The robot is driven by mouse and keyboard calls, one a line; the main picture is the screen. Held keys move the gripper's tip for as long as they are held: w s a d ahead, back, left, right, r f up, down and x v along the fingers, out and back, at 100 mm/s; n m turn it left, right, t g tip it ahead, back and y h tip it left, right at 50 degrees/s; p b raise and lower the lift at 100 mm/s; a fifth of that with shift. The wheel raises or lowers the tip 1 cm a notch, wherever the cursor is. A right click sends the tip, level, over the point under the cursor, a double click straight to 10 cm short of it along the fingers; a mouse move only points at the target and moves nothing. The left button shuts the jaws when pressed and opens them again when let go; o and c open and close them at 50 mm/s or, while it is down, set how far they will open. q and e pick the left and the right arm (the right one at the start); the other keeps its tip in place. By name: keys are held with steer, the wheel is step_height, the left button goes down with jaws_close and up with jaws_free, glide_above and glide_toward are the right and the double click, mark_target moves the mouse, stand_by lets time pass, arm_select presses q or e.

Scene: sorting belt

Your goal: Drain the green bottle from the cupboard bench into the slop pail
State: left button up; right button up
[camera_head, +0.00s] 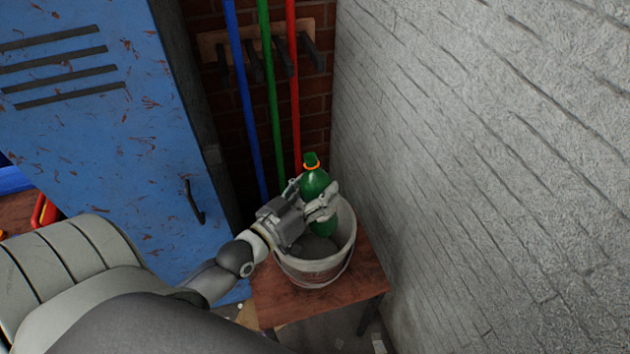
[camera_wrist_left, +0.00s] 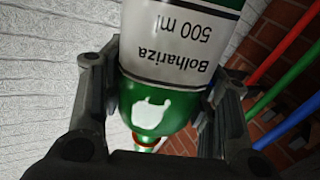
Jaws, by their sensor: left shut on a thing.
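The green bottle (camera_head: 314,183) has an orange ring at its neck, which points up in the head view. It looks close to upright, and its lower part shows over the pail's opening. In the left wrist view the green bottle (camera_wrist_left: 180,75) shows a white label reading "Bolhariza 500 ml", with its neck toward the bottom of the picture. My left gripper (camera_head: 318,205) is shut around the bottle's middle, and its fingers flank the bottle in the wrist view (camera_wrist_left: 155,100). The grey slop pail (camera_head: 312,270) stands below. Its inside is partly hidden by my gripper. My right gripper is not in view.
The pail stands on a small wooden table (camera_head: 365,280). A pale brick wall (camera_head: 480,170) rises close on the right. A blue locker (camera_head: 100,130) stands at the left. Blue, green and red poles (camera_head: 270,100) hang on a rack behind the bottle.

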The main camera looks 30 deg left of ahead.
arm_select(q)
steer(key=d+f+n, duration=0.1)
steer(key=n, duration=0.1)
steer(key=d+f+n+b, duration=0.1)
steer(key=d+n, duration=0.1)
steer(key=n, duration=0.1)
steer(key=s+d+n+b, duration=0.1)
steer(key=d+n, duration=0.1)
steer(key=shift+d+f+n+g, duration=0.15)
steer(key=shift+f+n+g, duration=0.15)
steer(key=shift+f+g, duration=0.1)
steer(key=n, duration=0.3)
steer(key=f+n+h+b, duration=0.1)
steer(key=n, duration=0.3)
steer(key=d+f+n+h, duration=0.1)
steer(key=n, duration=0.3)
steer(key=shift+s+f+g+b, duration=0.15)
steer(key=shift+f+g+b, duration=0.1)
steer(key=shift+g+b, duration=0.05)
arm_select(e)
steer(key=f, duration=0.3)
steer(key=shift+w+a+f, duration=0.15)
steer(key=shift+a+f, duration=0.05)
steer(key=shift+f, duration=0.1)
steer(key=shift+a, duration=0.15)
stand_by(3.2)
